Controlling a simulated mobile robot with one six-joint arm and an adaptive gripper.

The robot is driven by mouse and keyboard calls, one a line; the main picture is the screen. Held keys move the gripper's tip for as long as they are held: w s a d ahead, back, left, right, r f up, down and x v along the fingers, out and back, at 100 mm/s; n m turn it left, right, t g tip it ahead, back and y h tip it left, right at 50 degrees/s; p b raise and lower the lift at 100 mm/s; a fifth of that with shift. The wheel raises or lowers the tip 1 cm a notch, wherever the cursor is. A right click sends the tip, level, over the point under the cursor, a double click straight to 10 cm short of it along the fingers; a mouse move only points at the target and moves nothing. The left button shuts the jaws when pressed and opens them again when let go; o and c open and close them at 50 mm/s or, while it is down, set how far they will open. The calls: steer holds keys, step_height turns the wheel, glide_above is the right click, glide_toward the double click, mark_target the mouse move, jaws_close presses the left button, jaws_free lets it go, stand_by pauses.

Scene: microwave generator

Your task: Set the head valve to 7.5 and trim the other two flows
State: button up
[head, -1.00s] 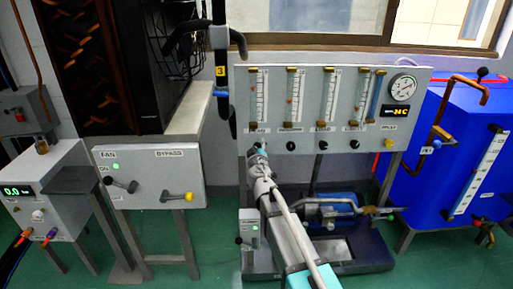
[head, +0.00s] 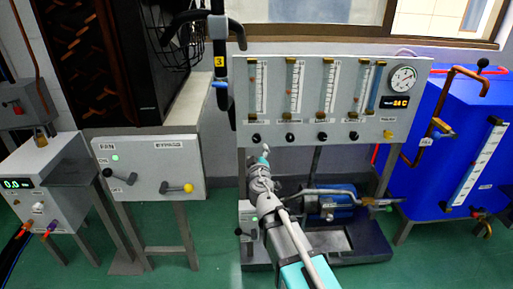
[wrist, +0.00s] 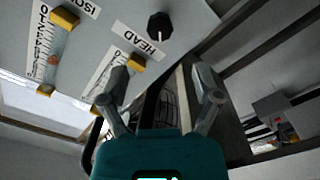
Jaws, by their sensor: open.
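The head valve is a black knob (wrist: 160,25) beside the HEAD label in the wrist view. In the head view this knob (head: 256,138) is leftmost in a row along the grey panel's lower edge. My gripper (wrist: 163,85) is open and empty, its fingers spread apart below and clear of the knob. In the head view my gripper (head: 264,152) is just below the panel's left end. Above the knobs are several flow tubes, including the leftmost (head: 258,88); their readings are too small to tell. More black knobs (head: 289,138) sit to the right, one of them (head: 322,137) mid-panel.
A round gauge (head: 403,78) and a small lit display (head: 398,102) are at the panel's right end. A black pipe (head: 220,60) stands in front of the panel's left edge. A blue pump (head: 335,205) is below, a blue tank (head: 450,140) right, the FAN and BYPASS box (head: 150,170) left.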

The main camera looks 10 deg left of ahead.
steer(key=shift+v, duration=1.05)
steer(key=s+d+f+m+g+h+p, duration=0.1)
steer(key=d+f+m+g+h, duration=0.15)
steer(key=d, duration=0.65)
steer(key=d+f+m+g+h+p, duration=0.15)
steer(key=d+m+h, duration=0.25)
steer(key=d, duration=0.5)
steer(key=s+d+f+m+g+h+p, duration=0.1)
steer(key=d+f+m+g+h, duration=0.25)
steer(key=d, duration=0.55)
steer(key=s+d+f+m+g+y+p, duration=0.1)
steer(key=s+d+f+g+y, duration=0.1)
steer(key=s+d+f+g, duration=0.3)
steer(key=s+d+m+g+y+p, duration=0.1)
steer(key=s+d+g+y, duration=0.1)
steer(key=s+g, duration=0.35)
steer(key=s+r+p, duration=0.2)
steer(key=r+p, duration=1.7)
steer(key=s+r+y+p, duration=0.1)
steer(key=s+r+p, duration=0.1)
steer(key=r+p, duration=1.6)
steer(key=shift+a+r+t+p, duration=0.3)
steer(key=shift+a+r+p, duration=0.1)
steer(key=shift+p, duration=0.3)
